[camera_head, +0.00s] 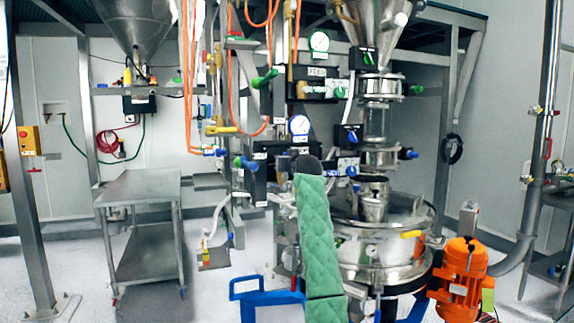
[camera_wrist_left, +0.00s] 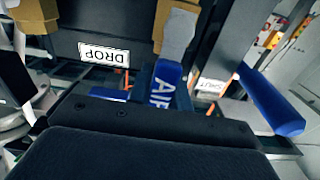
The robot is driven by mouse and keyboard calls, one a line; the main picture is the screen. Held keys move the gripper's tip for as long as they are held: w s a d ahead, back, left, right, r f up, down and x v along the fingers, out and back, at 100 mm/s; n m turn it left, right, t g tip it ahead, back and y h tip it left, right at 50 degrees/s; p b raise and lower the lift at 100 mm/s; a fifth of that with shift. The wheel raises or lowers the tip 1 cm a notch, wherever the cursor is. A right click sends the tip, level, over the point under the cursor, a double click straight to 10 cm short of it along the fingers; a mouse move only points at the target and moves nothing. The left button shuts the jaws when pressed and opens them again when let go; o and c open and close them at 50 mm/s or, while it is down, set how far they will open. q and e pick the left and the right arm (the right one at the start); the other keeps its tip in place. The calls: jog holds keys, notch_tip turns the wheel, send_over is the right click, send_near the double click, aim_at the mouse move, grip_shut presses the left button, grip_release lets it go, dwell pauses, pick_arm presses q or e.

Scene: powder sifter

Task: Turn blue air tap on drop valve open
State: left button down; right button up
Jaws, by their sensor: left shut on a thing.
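The blue air tap (camera_wrist_left: 165,84) is a blue lever marked AIR in the left wrist view. It hangs from a grey stem, and its lower end goes behind the dark body of my left gripper (camera_wrist_left: 160,108). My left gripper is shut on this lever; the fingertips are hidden. A DROP label (camera_wrist_left: 104,54) is on the dark panel left of the lever, and a SHUT label (camera_wrist_left: 213,86) is to its right. In the head view my left gripper (camera_head: 304,163) is at the valve panel, above my green-sleeved arm, and covers the tap. My right gripper is not in view.
A second blue lever (camera_wrist_left: 270,104) is right of the gripper in the wrist view. In the head view a steel vessel (camera_head: 385,252) and an orange motor (camera_head: 461,272) stand right of my arm. A steel table (camera_head: 140,188) stands left, with open floor between.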

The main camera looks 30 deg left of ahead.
pick_arm(q)
jog(key=shift+f+n, duration=0.2)
jog(key=shift+n, duration=0.1)
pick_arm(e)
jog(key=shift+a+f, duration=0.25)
pick_arm(q)
jog(key=c, duration=1.3)
grip_release()
jog(key=shift+s+r, duration=0.1)
jog(key=shift+s, duration=0.05)
jog(key=b+v, duration=0.2)
jog(key=v, duration=0.5)
jog(key=shift+s+d, duration=0.2)
jog(key=shift+d, duration=0.05)
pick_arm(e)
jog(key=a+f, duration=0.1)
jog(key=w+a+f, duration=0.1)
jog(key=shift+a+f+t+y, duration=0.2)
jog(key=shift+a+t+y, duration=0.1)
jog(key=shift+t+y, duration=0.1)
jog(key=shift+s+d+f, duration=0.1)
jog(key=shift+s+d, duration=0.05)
